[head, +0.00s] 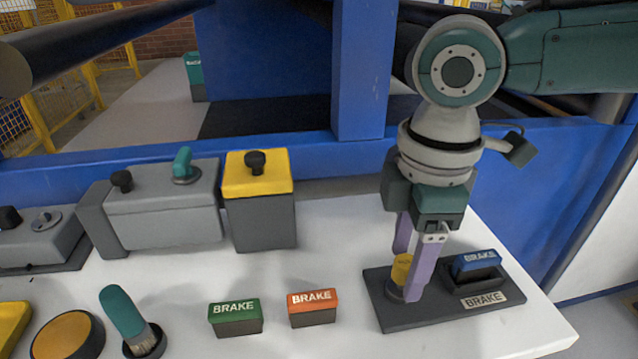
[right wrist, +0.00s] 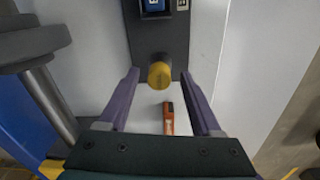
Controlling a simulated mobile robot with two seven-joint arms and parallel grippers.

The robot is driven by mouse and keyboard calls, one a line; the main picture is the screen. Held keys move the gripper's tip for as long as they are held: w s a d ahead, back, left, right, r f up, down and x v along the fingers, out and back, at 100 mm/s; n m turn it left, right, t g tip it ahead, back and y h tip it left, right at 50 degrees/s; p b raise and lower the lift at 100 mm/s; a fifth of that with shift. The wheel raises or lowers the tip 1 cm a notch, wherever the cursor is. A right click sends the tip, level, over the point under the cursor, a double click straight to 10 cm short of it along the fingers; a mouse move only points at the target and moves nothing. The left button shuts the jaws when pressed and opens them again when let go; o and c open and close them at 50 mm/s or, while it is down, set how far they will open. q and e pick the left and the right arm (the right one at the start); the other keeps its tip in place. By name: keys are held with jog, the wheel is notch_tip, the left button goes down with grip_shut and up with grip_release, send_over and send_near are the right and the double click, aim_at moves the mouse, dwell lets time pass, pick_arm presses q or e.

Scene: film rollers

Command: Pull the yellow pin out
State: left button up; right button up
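The yellow pin (head: 401,266) stands upright in a dark base plate (head: 395,318) at the right of the white table. My right gripper (head: 408,275) points down at it, open, with one purple finger in front of the pin and one behind. In the right wrist view the pin's round yellow top (right wrist: 160,74) lies between the fingertips, with a gap on each side. The pin's lower part is partly hidden by the near finger in the head view. My left gripper is not in view.
A blue BRAKE block (head: 476,262) sits on the same plate, right of the pin. Orange (head: 313,308) and green (head: 235,317) BRAKE blocks stand to the left. A yellow-topped box (head: 262,215) and a grey box (head: 165,213) stand behind. A brush (head: 128,315) is at front left.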

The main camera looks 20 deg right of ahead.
aim_at(407, 265)
notch_tip(407, 265, up, 9)
jog(key=shift+f+p, duration=0.1)
jog(key=shift+p, duration=1.05)
jog(key=shift+s+r, duration=0.1)
jog(key=shift+r, duration=0.5)
jog(key=shift+a, duration=0.15)
